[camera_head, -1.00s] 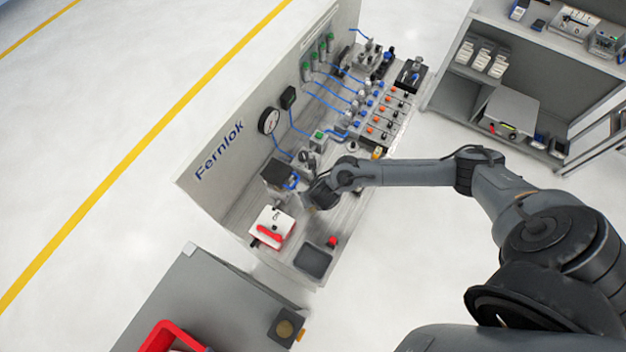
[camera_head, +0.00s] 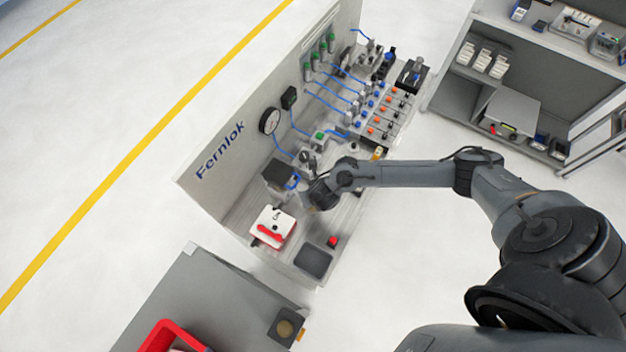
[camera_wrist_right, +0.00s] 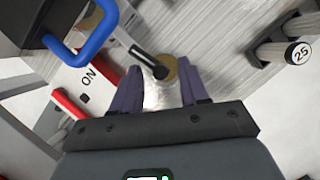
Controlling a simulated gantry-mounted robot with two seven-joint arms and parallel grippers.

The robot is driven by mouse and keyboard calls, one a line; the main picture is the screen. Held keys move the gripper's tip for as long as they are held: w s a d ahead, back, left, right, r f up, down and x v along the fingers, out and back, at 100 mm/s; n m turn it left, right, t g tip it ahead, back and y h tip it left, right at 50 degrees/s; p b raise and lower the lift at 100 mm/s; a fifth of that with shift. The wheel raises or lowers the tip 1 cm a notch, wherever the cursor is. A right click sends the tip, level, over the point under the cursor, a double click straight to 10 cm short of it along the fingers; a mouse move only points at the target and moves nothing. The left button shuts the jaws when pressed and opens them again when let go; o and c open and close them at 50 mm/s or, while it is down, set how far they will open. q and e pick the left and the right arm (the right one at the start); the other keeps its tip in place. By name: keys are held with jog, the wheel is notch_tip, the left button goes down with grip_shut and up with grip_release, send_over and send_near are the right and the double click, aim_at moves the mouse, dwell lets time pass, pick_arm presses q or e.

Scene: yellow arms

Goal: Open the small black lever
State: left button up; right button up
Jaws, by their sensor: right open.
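In the right wrist view the small black lever (camera_wrist_right: 148,62) sits on a round brass-coloured fitting (camera_wrist_right: 166,70). It points up and left from the fitting. My right gripper (camera_wrist_right: 160,80) is open, with its two purple fingers on either side of the fitting and the lever in front of their tips. I cannot tell whether they touch. In the head view my right gripper (camera_head: 318,197) is over the bench next to the dark box, and my wrist hides the lever. My left gripper is not in view.
A blue handle (camera_wrist_right: 92,48) on a dark box stands close on the left in the wrist view. A white box with a red handle (camera_head: 272,228) and a red button (camera_head: 332,241) are nearby on the bench. The Fernlok back panel (camera_head: 220,150) rises behind.

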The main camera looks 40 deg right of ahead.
jog(key=p+v, duration=0.4)
jog(key=v, duration=0.6)
jog(key=shift+r, duration=0.4)
jog(key=shift+s, duration=0.1)
dwell(0.9)
